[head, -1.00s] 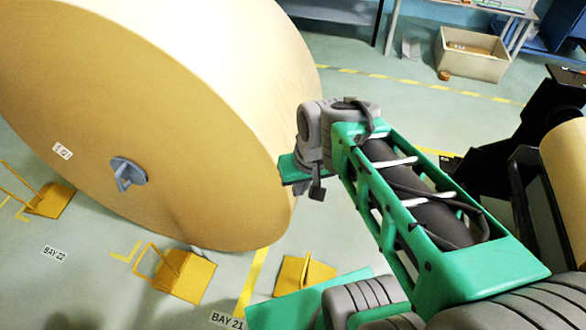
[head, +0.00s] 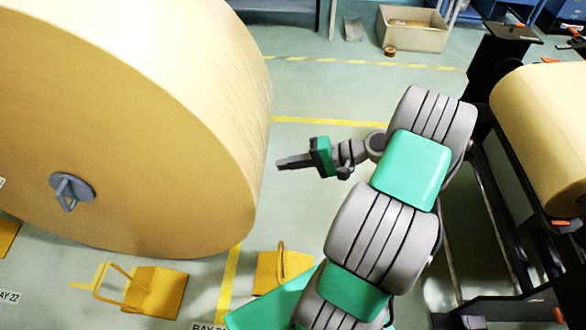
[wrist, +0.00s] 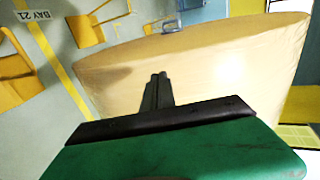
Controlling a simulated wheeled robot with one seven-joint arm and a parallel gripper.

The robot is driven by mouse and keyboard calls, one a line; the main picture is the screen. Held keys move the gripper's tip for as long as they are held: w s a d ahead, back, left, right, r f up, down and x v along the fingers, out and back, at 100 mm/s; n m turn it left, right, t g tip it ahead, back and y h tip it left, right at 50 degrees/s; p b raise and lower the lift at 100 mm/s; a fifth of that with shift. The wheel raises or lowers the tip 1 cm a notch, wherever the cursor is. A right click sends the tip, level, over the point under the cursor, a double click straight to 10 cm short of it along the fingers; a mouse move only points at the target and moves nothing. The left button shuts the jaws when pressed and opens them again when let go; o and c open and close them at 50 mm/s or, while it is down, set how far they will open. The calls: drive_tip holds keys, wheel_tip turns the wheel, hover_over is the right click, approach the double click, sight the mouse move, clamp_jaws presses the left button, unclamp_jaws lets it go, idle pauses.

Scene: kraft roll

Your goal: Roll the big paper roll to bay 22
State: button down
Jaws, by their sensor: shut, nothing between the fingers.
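The big paper roll (head: 110,130) rests on its curved side on the floor, its flat end with a grey hub (head: 72,190) facing me. Its lower right edge is beside the yellow line (head: 231,280) between the bays. The cut-off bay 22 label (head: 9,297) lies at the left edge, in front of the roll. My gripper (head: 280,163) is to the right of the roll, shut and empty, pointing left at its curved side. A small gap seems to show between them. In the wrist view, my shut fingers (wrist: 160,77) point at the roll's tan surface (wrist: 215,75); contact cannot be told there.
Yellow wedge chocks (head: 155,292) and (head: 282,268) sit on the floor in front. The bay 21 label (wrist: 26,22) shows in the wrist view. A black stand with another roll (head: 540,125) is at right. A beige bin (head: 412,30) stands behind. Floor behind my gripper is clear.

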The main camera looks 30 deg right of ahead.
sight(245, 168)
drive_tip(key=x, duration=0.6)
drive_tip(key=r+x, duration=0.1)
drive_tip(key=x, duration=0.1)
drive_tip(key=shift+w+a+f, duration=0.1)
drive_tip(key=shift+w+a, duration=0.2)
drive_tip(key=shift+a, duration=0.2)
